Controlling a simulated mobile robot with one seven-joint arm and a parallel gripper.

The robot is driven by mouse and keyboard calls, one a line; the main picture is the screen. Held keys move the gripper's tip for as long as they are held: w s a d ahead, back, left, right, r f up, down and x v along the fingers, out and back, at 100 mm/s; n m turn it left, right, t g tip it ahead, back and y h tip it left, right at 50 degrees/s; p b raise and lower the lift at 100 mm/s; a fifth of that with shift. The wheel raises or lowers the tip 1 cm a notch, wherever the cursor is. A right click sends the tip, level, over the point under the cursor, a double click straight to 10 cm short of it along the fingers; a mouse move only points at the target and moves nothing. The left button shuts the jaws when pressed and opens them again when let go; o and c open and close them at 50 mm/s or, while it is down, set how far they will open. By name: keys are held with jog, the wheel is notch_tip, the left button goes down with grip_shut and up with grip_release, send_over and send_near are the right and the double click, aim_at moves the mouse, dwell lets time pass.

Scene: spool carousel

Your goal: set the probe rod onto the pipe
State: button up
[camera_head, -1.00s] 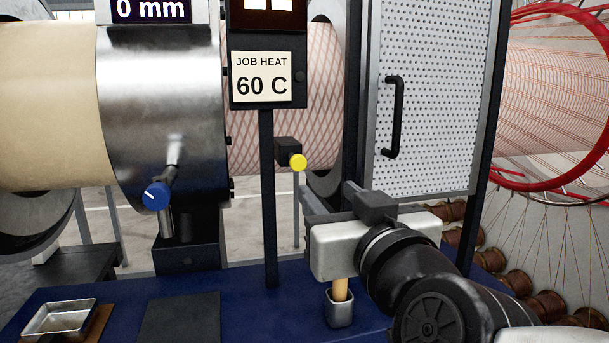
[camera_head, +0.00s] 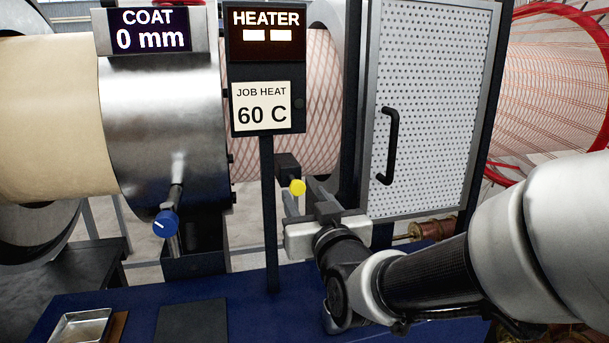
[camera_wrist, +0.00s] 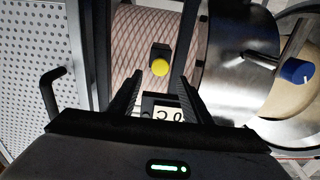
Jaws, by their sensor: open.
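The pipe (camera_head: 318,95) runs level across the back, with a reddish crisscross braid here and a smooth tan stretch (camera_head: 45,120) beyond the steel collar at left. I cannot surely identify the probe rod in either current view. A black block with a yellow knob (camera_head: 297,187) stands in front of the braided stretch. My gripper (camera_head: 305,197) is open and empty, close to that knob. In the wrist view, the knob (camera_wrist: 160,67) shows between and just beyond the fingertips (camera_wrist: 160,82). I see no contact.
A sign post (camera_head: 268,205) with heater and 60 C signs stands left of my gripper. A perforated door (camera_head: 430,110) with a black handle (camera_head: 390,145) is at right. A steel collar (camera_head: 160,110) with a blue knob (camera_head: 165,223) and a metal tray (camera_head: 80,327) are at left.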

aim_at(298, 188)
jog(key=shift+f+x, duration=0.2)
jog(key=shift+x, duration=1.95)
jog(key=shift+c, duration=0.4)
